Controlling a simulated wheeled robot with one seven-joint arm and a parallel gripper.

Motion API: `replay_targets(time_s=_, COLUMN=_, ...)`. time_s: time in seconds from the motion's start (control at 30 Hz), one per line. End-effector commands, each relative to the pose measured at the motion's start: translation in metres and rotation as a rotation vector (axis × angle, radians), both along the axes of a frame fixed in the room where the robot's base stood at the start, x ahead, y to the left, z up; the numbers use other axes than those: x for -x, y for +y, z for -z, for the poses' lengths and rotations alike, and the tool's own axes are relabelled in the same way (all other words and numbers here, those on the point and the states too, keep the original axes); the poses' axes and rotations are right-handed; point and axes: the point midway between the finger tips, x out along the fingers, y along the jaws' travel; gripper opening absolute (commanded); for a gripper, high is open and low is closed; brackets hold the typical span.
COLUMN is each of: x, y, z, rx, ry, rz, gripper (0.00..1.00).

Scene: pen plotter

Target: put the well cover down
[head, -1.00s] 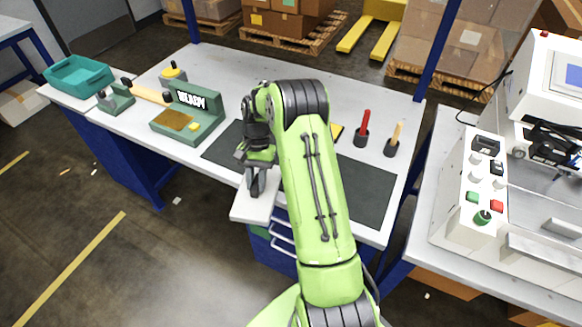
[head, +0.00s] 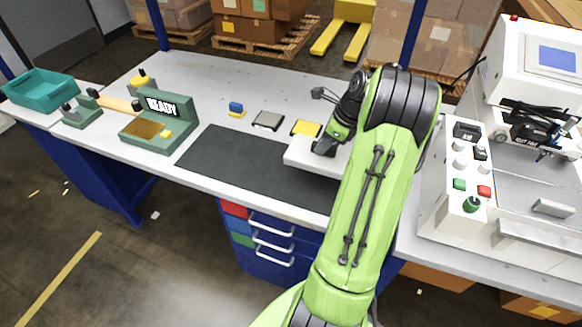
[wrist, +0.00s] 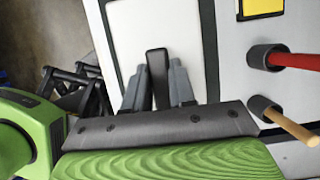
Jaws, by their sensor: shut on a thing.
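The well cover is a white flat plate (head: 305,158) with an upright dark handle. My gripper (head: 325,147) is shut on the handle, and the plate extends to its left. In the wrist view the dark handle (wrist: 158,72) stands between the two fingers (wrist: 158,95), with the white plate (wrist: 128,40) beneath. In the head view the plate overlaps the right back part of the dark mat (head: 255,172). I cannot tell whether it touches the mat or hangs just above it. My arm hides the plate's right side.
A green READY stand (head: 160,128) is at left. A red-handled tool (wrist: 290,61) and a wooden-handled tool (wrist: 290,125) stand in holders close by.

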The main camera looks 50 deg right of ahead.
Motion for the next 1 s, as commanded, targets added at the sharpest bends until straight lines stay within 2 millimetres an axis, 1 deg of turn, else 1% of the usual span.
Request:
replay_targets(time_s=0.03, x=0.001, y=0.001, z=0.016, rx=-0.004, ry=0.004, rz=0.0, gripper=0.0)
replay_targets(time_s=0.1, x=0.0, y=0.001, z=0.033, rx=-0.005, ry=0.003, rz=-0.002, gripper=0.0)
replay_targets(time_s=0.27, x=0.0, y=0.001, z=0.06, rx=-0.004, ry=0.003, rz=-0.002, gripper=0.0)
replay_targets(time_s=0.3, x=0.0, y=0.001, z=0.069, rx=-0.003, ry=0.004, rz=-0.002, gripper=0.0)
replay_targets(time_s=0.4, x=0.0, y=0.001, z=0.088, rx=-0.003, ry=0.004, rz=-0.002, gripper=0.0)
replay_targets(time_s=0.47, x=0.0, y=0.001, z=0.09, rx=-0.002, ry=0.002, rz=-0.002, gripper=0.0)
replay_targets(time_s=0.63, x=0.0, y=0.0, z=0.087, rx=-0.001, ry=0.001, rz=-0.002, gripper=0.0)
replay_targets(time_s=0.73, x=0.0, y=0.0, z=0.09, rx=-0.001, ry=0.001, rz=-0.002, gripper=0.0)
replay_targets(time_s=0.77, x=0.0, y=0.0, z=0.09, rx=-0.001, ry=0.001, rz=-0.002, gripper=0.28)
replay_targets(time_s=0.9, x=0.0, y=0.0, z=0.089, rx=-0.001, ry=0.001, rz=-0.002, gripper=0.49)
replay_targets(time_s=1.0, x=0.0, y=0.0, z=0.089, rx=-0.001, ry=0.001, rz=-0.002, gripper=0.5)
